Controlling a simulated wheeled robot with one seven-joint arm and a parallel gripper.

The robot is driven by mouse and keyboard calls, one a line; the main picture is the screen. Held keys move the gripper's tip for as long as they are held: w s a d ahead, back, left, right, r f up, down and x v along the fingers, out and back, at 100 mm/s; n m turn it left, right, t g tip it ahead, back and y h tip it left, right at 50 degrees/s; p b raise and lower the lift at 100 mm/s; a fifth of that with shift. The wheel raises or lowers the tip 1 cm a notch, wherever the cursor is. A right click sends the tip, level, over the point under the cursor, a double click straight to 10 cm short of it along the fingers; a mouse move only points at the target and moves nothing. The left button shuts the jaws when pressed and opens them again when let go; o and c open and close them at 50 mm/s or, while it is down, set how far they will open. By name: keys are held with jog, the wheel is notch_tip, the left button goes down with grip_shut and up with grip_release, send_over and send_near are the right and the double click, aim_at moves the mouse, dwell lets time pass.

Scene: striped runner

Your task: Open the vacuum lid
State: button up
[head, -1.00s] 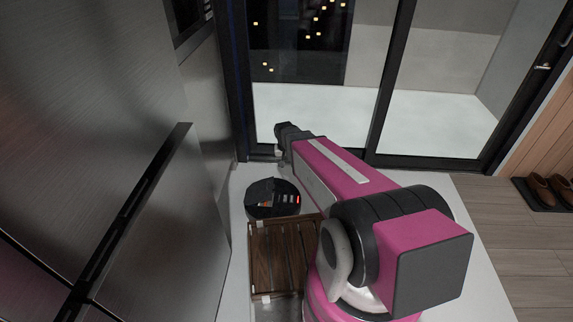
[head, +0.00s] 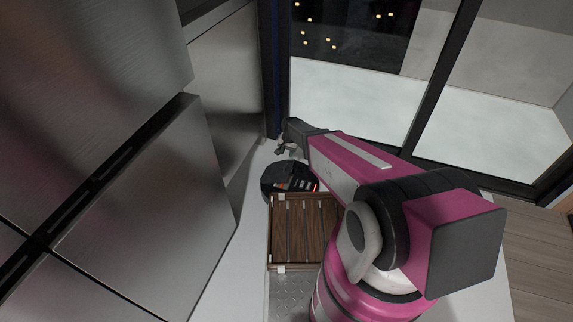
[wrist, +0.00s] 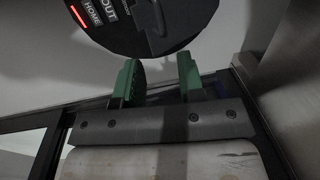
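The vacuum (head: 284,178) is a round black disc on the white floor, between my arm and the metal cabinets. In the wrist view its top (wrist: 115,25) fills the upper middle, with a glowing red bar, HOME and OUT lettering and a dark loop-shaped part near the edge. I cannot tell a raised lid from these frames. My gripper (head: 285,150) is at the far side of the vacuum in the head view. In the wrist view its two green fingers (wrist: 160,78) stand apart with nothing between them, just short of the vacuum's edge.
A slatted wooden platform (head: 306,232) lies directly in front of the vacuum. Tall metal cabinets (head: 140,200) stand close on the left. Dark-framed glass doors (head: 350,100) are behind. Open floor (head: 530,255) lies to the right.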

jog(key=f, duration=1)
jog(key=shift+w+a, duration=0.15)
jog(key=shift+a, duration=0.25)
jog(key=shift+r, duration=0.1)
grip_shut()
